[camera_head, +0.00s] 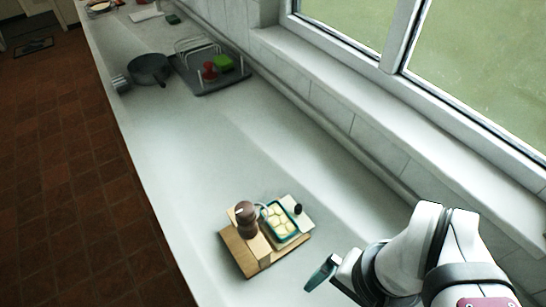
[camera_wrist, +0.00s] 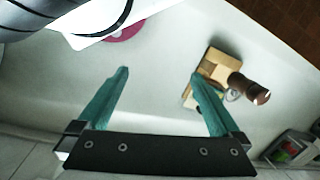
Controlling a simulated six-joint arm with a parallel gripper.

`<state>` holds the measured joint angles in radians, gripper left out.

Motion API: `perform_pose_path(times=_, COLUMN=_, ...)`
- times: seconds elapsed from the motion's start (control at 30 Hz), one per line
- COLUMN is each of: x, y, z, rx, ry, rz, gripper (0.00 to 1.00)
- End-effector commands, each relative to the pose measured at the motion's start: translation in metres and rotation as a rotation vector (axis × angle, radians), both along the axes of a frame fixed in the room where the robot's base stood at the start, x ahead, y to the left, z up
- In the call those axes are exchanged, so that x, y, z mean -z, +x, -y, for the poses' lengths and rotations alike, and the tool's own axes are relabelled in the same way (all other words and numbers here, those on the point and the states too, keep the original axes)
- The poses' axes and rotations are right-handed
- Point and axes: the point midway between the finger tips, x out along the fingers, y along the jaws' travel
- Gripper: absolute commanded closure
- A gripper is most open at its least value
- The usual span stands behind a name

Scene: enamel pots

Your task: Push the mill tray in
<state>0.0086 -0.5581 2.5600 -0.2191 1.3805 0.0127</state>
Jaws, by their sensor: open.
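The mill (camera_head: 246,222), with a brown rounded top and a pale wooden box-like body, stands on a wooden board (camera_head: 236,256) on the counter. A teal dish (camera_head: 279,223) of pale yellow pieces and a white piece with a black knob sit beside it. I cannot clearly tell the mill's tray from its body or how far out it is. My gripper (camera_head: 322,273) is to the right of and nearer than the board, apart from it. In the wrist view my gripper (camera_wrist: 160,74) is open and empty, and the mill (camera_wrist: 250,90) is beyond the right finger.
A grey pan (camera_head: 149,69) and a dark drying rack (camera_head: 208,84) with red and green items stand farther along the counter. The counter (camera_head: 185,150) is clear between them and the board. A wall and window sill run along the right; the counter edge is left.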

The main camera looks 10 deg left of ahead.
Motion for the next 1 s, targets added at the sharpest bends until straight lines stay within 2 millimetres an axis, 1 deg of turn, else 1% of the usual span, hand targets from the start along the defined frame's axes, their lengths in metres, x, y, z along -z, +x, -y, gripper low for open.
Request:
perform_pose_path(times=0.03, x=0.0, y=0.0, z=0.0, rx=0.0, ry=0.0, rz=0.0, gripper=0.0)
perform_pose_path(times=0.1, x=-0.002, y=0.004, z=0.0, rx=0.0, ry=-0.002, rz=-0.001, gripper=0.13)
perform_pose_path(times=0.13, x=-0.004, y=0.011, z=0.0, rx=-0.001, ry=-0.006, rz=-0.003, gripper=0.18)
perform_pose_path(times=0.17, x=-0.008, y=0.022, z=-0.001, rx=0.001, ry=-0.014, rz=-0.006, gripper=0.23)
perform_pose_path(times=0.2, x=-0.014, y=0.044, z=-0.003, rx=0.004, ry=-0.026, rz=-0.011, gripper=0.31)
perform_pose_path(times=0.27, x=-0.02, y=0.088, z=-0.009, rx=0.008, ry=-0.055, rz=-0.014, gripper=0.41)
perform_pose_path(times=0.3, x=-0.02, y=0.119, z=-0.016, rx=0.012, ry=-0.073, rz=-0.014, gripper=0.45)
perform_pose_path(times=0.37, x=-0.014, y=0.163, z=-0.03, rx=0.022, ry=-0.101, rz=-0.01, gripper=0.45)
perform_pose_path(times=0.4, x=-0.007, y=0.189, z=-0.04, rx=0.026, ry=-0.116, rz=-0.006, gripper=0.45)
perform_pose_path(times=0.5, x=0.012, y=0.237, z=-0.063, rx=0.037, ry=-0.145, rz=0.006, gripper=0.45)
perform_pose_path(times=0.53, x=0.017, y=0.246, z=-0.068, rx=0.041, ry=-0.15, rz=0.009, gripper=0.45)
perform_pose_path(times=0.6, x=0.024, y=0.258, z=-0.076, rx=0.045, ry=-0.158, rz=0.014, gripper=0.45)
perform_pose_path(times=0.63, x=0.026, y=0.261, z=-0.078, rx=0.047, ry=-0.159, rz=0.017, gripper=0.45)
perform_pose_path(times=0.77, x=0.029, y=0.263, z=-0.078, rx=0.048, ry=-0.161, rz=0.017, gripper=0.45)
perform_pose_path(times=0.83, x=0.038, y=0.263, z=-0.078, rx=0.048, ry=-0.161, rz=0.016, gripper=0.45)
perform_pose_path(times=0.87, x=0.044, y=0.262, z=-0.078, rx=0.048, ry=-0.161, rz=0.015, gripper=0.45)
perform_pose_path(times=0.93, x=0.062, y=0.262, z=-0.078, rx=0.046, ry=-0.162, rz=0.012, gripper=0.45)
perform_pose_path(times=1.0, x=0.084, y=0.261, z=-0.078, rx=0.047, ry=-0.161, rz=0.011, gripper=0.45)
